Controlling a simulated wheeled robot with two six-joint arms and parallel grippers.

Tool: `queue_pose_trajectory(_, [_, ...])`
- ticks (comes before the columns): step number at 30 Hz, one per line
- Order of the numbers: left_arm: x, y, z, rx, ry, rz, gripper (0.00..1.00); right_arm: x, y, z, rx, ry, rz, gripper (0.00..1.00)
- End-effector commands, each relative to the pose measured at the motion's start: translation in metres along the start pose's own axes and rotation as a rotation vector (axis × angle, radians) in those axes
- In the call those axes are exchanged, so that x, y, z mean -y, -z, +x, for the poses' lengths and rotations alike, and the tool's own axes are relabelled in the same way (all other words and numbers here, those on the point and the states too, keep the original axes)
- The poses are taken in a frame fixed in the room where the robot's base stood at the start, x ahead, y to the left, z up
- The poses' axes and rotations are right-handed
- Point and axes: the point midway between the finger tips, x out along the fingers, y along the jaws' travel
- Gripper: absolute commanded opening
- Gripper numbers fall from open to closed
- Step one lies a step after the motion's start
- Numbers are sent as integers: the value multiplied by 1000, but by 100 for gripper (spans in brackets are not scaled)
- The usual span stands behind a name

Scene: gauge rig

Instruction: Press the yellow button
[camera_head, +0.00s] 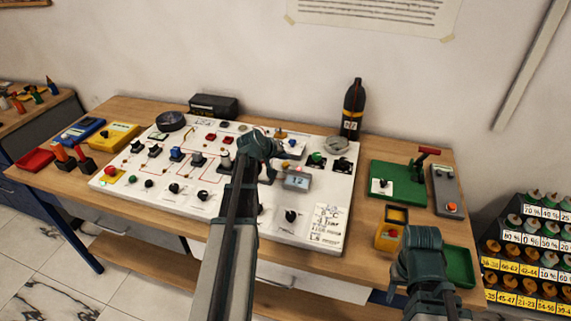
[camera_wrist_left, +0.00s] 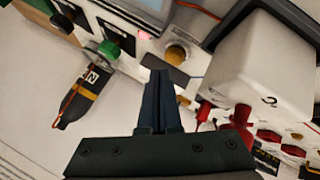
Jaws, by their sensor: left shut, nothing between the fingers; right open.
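The yellow button (camera_wrist_left: 176,54) is a small round yellow cap on the panel, just beyond my left fingertips in the left wrist view. It cannot be made out surely in the head view, where my left wrist is close by. My left gripper (camera_wrist_left: 160,75) is shut and empty, its fingers pointing towards the panel beside the button. A gap seems to show between fingertips and button; contact cannot be confirmed. In the head view my left gripper (camera_head: 272,153) is over the white panel (camera_head: 325,235). My right gripper (camera_head: 393,293) is open and low at the front right, partly hidden.
A grey display box (camera_head: 296,180) stands close to my left gripper. A green knob (camera_head: 317,157) and a black bottle (camera_head: 353,105) are to its right. A green base with a lever (camera_head: 405,185), a yellow box (camera_head: 388,237) and a green tray (camera_head: 459,268) occupy the table's right side.

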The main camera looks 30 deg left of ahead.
Motion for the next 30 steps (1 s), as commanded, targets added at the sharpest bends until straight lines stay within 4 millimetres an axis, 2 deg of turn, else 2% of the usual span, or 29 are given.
queue_pose_trajectory(21, [0, 0, 0, 0, 0, 0, 0, 0, 0, 0, 0, 0, 0, 50])
queue_pose_trajectory(30, [5, -5, 6, 0, 0, 0, 0, 1, 0, 9, 0, 0, 0, 50])
